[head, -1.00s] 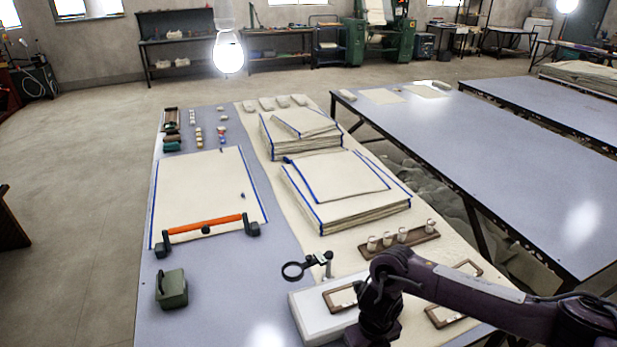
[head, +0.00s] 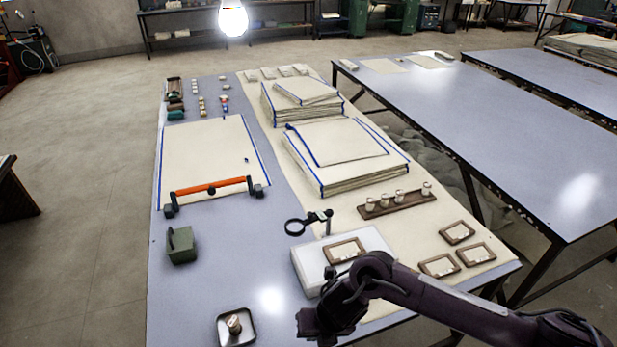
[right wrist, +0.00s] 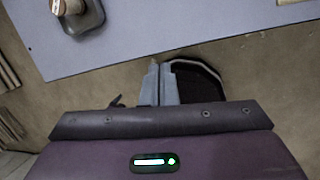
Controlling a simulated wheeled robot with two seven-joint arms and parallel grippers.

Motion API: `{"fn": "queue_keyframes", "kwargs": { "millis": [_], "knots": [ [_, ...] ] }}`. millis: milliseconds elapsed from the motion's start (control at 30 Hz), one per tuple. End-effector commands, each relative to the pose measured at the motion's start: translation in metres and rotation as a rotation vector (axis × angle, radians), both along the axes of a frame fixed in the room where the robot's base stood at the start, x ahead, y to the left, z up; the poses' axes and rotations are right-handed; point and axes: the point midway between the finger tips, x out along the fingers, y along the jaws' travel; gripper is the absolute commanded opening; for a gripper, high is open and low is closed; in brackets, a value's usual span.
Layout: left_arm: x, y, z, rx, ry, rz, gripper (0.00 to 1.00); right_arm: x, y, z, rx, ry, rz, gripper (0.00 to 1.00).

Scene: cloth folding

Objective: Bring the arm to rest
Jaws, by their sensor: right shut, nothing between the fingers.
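My right arm comes in from the right in the head view, bent over the near end of the table (head: 190,285). Its wrist end is low in the picture, and its fingertips are not clear there. In the right wrist view my right gripper (right wrist: 160,83) is shut and empty, its two grey fingers close together. They point toward the table edge, with brown floor around them in the picture. My left gripper is in neither view.
Near the arm are a dark tray (head: 221,325) with a spool, a white box (head: 311,264) and small wooden frames (head: 475,254). Farther off lie a blue-edged cloth (head: 203,150), an orange-handled bar (head: 212,186) and folded stacks (head: 345,172). Floor shows left of the table.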

Motion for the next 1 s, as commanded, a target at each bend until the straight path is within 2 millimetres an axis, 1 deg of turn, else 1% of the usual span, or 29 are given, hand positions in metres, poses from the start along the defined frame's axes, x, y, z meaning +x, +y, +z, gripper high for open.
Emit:
{"fn": "queue_keyframes", "kwargs": {
  "millis": [33,100,167,200,267,300,367,400,467,500,567,600,700,800,900,1000],
  "knots": [
    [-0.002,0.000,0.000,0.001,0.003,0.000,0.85,-0.008,0.018,0.004,0.055,0.000,-0.047,0.00],
    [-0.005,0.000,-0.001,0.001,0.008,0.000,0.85,-0.015,0.042,0.014,0.135,-0.004,-0.136,0.00],
    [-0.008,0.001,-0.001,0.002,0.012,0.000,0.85,-0.019,0.062,0.026,0.214,-0.002,-0.239,0.00],
    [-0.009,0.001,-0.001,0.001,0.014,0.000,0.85,-0.022,0.075,0.037,0.274,0.004,-0.325,0.00],
    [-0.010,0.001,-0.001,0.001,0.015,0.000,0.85,-0.023,0.089,0.056,0.373,0.024,-0.487,0.00],
    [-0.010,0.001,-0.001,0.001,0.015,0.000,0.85,-0.022,0.094,0.069,0.437,0.043,-0.611,0.00],
    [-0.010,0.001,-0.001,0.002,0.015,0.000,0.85,-0.019,0.093,0.088,0.525,0.081,-0.811,0.00],
    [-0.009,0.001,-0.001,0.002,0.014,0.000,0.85,-0.017,0.087,0.099,0.576,0.111,-0.951,0.00],
    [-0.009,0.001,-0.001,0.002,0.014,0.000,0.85,-0.013,0.070,0.111,0.640,0.160,-1.172,0.00],
    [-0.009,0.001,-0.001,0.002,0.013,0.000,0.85,-0.011,0.055,0.116,0.675,0.197,-1.324,0.00],
    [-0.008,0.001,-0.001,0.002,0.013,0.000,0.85,-0.011,0.026,0.121,0.715,0.249,-1.555,0.00],
    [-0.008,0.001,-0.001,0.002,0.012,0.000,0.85,-0.013,0.006,0.122,0.730,0.280,-1.699,0.00],
    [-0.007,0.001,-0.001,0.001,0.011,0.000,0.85,-0.023,-0.039,0.119,0.746,0.340,-2.002,0.00],
    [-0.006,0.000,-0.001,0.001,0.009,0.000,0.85,-0.037,-0.075,0.115,0.742,0.381,-2.234,0.00],
    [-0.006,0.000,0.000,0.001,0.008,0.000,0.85,-0.053,-0.105,0.110,0.729,0.408,-2.428,0.00],
    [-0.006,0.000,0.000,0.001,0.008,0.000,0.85,-0.070,-0.131,0.107,0.710,0.425,-2.595,0.00]
  ]
}}
